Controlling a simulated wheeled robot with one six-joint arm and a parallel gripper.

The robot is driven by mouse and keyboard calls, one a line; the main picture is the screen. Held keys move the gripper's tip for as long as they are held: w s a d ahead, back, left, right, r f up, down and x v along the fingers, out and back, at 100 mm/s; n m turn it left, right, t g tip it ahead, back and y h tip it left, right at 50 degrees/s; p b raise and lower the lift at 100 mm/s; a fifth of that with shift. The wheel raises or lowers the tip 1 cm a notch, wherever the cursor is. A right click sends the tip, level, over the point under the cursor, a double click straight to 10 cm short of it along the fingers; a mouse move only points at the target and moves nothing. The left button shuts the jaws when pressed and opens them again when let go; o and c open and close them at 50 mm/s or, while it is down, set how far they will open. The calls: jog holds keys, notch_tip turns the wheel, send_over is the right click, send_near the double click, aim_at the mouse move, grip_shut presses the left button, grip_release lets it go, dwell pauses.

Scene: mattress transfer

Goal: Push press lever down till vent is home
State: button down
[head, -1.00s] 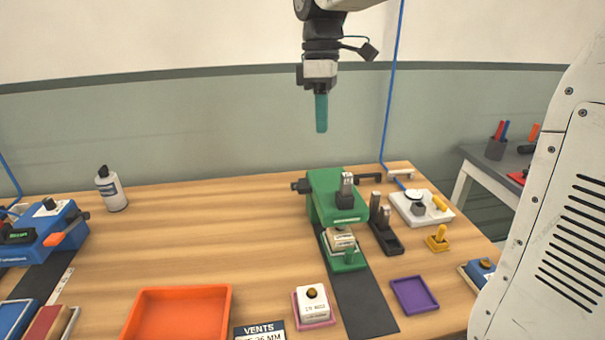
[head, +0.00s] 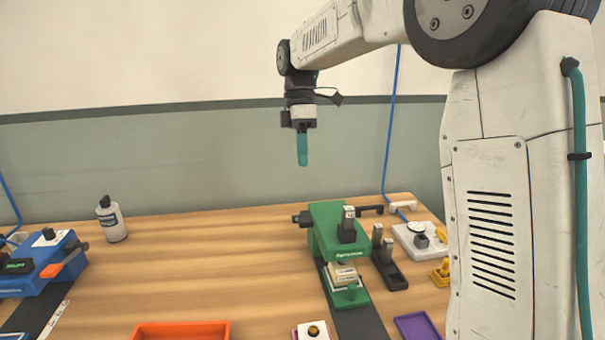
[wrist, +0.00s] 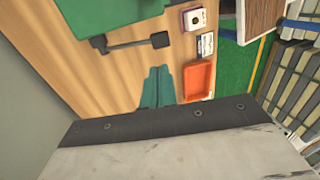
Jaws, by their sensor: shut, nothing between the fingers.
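The green press (head: 322,238) stands on the right part of the wooden table. Its black lever (head: 301,218) sticks out on the press's left side; the wrist view shows this dark bar (wrist: 128,44) with a block at its end. A pale block (head: 343,273) sits under the press head. The vent is too small or hidden to make out, so its depth cannot be told. My gripper (head: 302,162) has its teal fingers together, pointing down, empty, well above the table and slightly left of the press. In the wrist view the fingertips (wrist: 158,72) are apart from the lever.
A black stand (head: 390,268) and a white scale-like unit (head: 415,239) stand right of the press. An orange tray (head: 180,330) and purple tray (head: 418,327) lie in front. A blue device (head: 40,262) and bottle (head: 112,220) are left. The table between bottle and press is clear.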

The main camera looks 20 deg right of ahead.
aim_at(305, 220)
jog(key=x, duration=1.2)
jog(key=shift+f, duration=0.25)
